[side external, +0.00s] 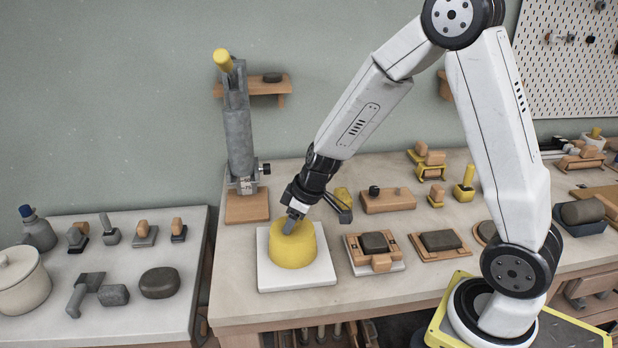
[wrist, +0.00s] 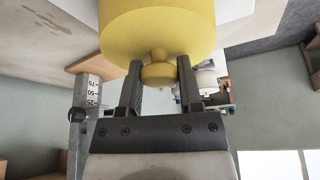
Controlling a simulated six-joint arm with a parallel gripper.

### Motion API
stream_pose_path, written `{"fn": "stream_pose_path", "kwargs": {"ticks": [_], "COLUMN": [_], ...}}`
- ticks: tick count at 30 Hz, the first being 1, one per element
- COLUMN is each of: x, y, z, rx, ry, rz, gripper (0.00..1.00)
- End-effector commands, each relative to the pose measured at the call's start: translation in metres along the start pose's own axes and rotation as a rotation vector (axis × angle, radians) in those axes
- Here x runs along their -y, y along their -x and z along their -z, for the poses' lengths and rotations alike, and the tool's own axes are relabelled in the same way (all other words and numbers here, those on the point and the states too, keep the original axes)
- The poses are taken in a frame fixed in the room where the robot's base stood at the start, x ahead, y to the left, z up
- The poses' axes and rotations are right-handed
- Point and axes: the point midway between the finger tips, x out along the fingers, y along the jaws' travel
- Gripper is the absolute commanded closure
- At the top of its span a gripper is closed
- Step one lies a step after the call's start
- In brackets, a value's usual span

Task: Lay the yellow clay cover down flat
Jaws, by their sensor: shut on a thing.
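The yellow clay cover (side external: 293,248) is a broad, round cylinder with a small knob, seen over the white square slab (side external: 268,281) at the front left of the workbench. It looks upright in the side view; I cannot tell whether its underside touches the slab. My gripper (side external: 292,220) is at the top of the cover, pointing down. In the wrist view the cover (wrist: 160,30) fills the top middle, and its knob (wrist: 158,73) sits between the two fingers of my gripper (wrist: 160,66), which is shut on it. The cover's underside is hidden.
A grey upright press (side external: 239,140) on a wooden base stands just behind and left. A wooden holder with a dark block (side external: 374,243) lies close on the right. A side table (side external: 130,320) with a cream pot (side external: 22,283) and several tools is farther left.

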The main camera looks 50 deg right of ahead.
Motion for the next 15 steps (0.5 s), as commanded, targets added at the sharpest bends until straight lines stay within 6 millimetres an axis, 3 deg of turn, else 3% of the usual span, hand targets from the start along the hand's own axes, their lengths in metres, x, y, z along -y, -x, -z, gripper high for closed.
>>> {"fn": "stream_pose_path", "kwargs": {"ticks": [15], "x": [-0.0001], "y": [0.0063], "z": [0.0032], "rx": [-0.002], "ry": [0.001], "rz": [0.000], "gripper": [1.00]}}
